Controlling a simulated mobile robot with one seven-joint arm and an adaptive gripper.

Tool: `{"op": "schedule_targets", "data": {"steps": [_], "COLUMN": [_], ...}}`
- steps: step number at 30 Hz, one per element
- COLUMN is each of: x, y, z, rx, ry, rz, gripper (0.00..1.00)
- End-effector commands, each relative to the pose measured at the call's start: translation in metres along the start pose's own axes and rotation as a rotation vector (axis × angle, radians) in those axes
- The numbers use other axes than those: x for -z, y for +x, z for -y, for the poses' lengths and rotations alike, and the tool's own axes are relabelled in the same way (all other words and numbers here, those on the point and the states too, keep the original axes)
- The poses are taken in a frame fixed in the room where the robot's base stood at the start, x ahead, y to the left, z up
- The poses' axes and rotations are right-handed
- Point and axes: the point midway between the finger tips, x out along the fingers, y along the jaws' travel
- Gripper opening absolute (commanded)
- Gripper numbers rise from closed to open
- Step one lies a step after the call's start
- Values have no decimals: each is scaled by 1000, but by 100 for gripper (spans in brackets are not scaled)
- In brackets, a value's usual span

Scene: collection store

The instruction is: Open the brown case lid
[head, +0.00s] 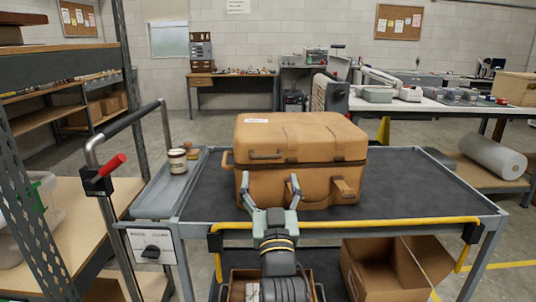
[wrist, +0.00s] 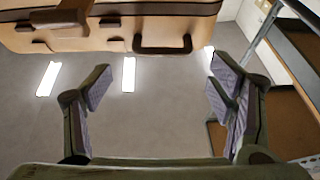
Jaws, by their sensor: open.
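The brown case (head: 300,140) sits on the dark top of a cart, with its lid (head: 310,130) down and a seam running around it below the lid. A handle (head: 265,155) is on the lid's front left, and a tan bracket (head: 343,189) sticks out low on the front right. My gripper (head: 269,186) is open and empty in front of the case's front face, fingers pointing toward it. In the wrist view the case (wrist: 112,40) fills the top edge, beyond my spread fingertips, with a dark handle (wrist: 163,50) showing. I see no contact there.
The grey cart (head: 420,190) has a yellow front rail (head: 360,223) beneath my arm. A tin (head: 177,161) stands in its left side tray. Open cardboard boxes (head: 385,268) sit below. The cart top is clear right of the case.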

Motion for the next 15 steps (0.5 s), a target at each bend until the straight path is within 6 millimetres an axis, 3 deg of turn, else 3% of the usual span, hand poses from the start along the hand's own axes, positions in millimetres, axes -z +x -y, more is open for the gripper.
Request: {"op": "schedule_targets", "data": {"steps": [6,15], "x": [4,2], "y": [45,78], "z": [1,1], "rx": [2,2], "ry": [0,1], "rz": [-1,-1], "gripper": [76,76]}}
